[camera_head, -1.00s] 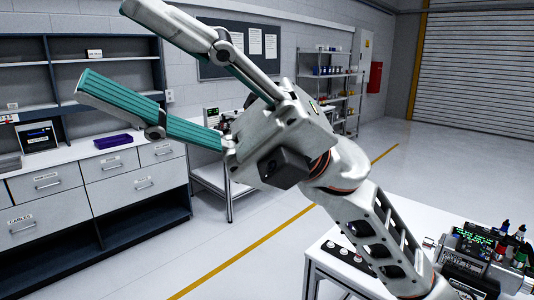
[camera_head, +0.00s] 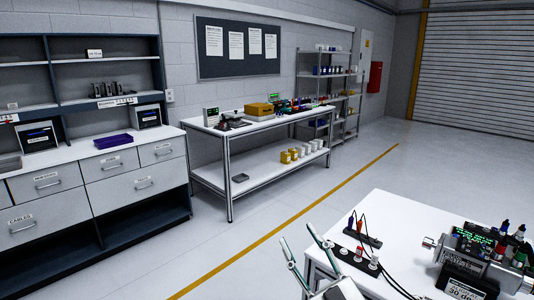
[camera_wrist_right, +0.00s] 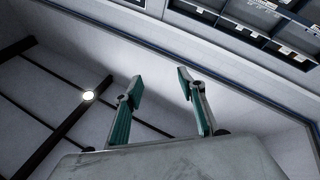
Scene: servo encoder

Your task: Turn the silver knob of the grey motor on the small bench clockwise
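The grey motor (camera_head: 465,272) lies on the small white bench (camera_head: 395,208) at the lower right of the head view. Its silver knob (camera_head: 429,243) sticks out from its left end, and nothing touches it. My right gripper (camera_head: 297,234) is at the bottom of the head view, left of the bench, clear of the motor and knob. Its two green-padded fingers are apart and empty. The right wrist view shows the same open fingers (camera_wrist_right: 160,82) with nothing between them; motor and knob do not show there. My left gripper is not in view.
A long workbench (camera_head: 270,125) and drawer cabinets (camera_head: 90,178) line the wall. The floor between is clear.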

